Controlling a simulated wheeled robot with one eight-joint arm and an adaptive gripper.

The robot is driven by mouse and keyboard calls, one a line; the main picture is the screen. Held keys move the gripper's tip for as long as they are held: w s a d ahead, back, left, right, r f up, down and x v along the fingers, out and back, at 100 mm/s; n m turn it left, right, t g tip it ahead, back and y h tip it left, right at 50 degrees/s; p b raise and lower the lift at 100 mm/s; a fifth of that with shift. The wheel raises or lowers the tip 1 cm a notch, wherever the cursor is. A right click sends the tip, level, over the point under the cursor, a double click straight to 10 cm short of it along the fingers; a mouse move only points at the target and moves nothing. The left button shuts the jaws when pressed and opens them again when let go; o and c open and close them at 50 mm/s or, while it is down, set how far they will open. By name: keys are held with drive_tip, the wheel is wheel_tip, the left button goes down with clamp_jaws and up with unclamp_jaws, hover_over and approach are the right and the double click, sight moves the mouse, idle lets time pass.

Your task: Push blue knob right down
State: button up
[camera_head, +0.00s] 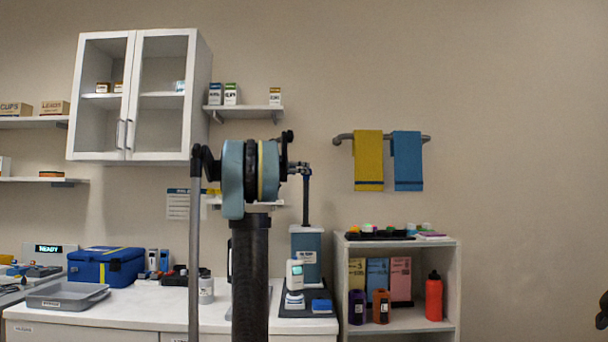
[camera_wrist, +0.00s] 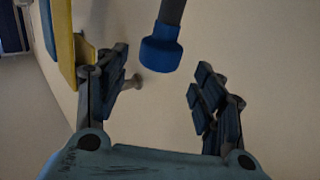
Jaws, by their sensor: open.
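The blue knob (camera_wrist: 158,55) is a rounded blue cap on the end of a grey rod that enters from the top of the wrist view. My gripper (camera_wrist: 158,88) is open, with a padded finger on each side of the picture. The knob appears in line with the gap between the fingers, near the tips. No finger is seen touching it, and I cannot tell the exact distance.
A yellow towel (camera_head: 369,160) and a blue towel (camera_head: 407,160) hang on a wall rail. A white counter (camera_head: 130,305) holds a blue case (camera_head: 105,266), a grey tray (camera_head: 66,294) and a blue-grey device (camera_head: 306,262). An open shelf (camera_head: 452,290) with bottles stands right of it.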

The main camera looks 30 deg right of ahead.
drive_tip(key=shift+x, duration=2.75)
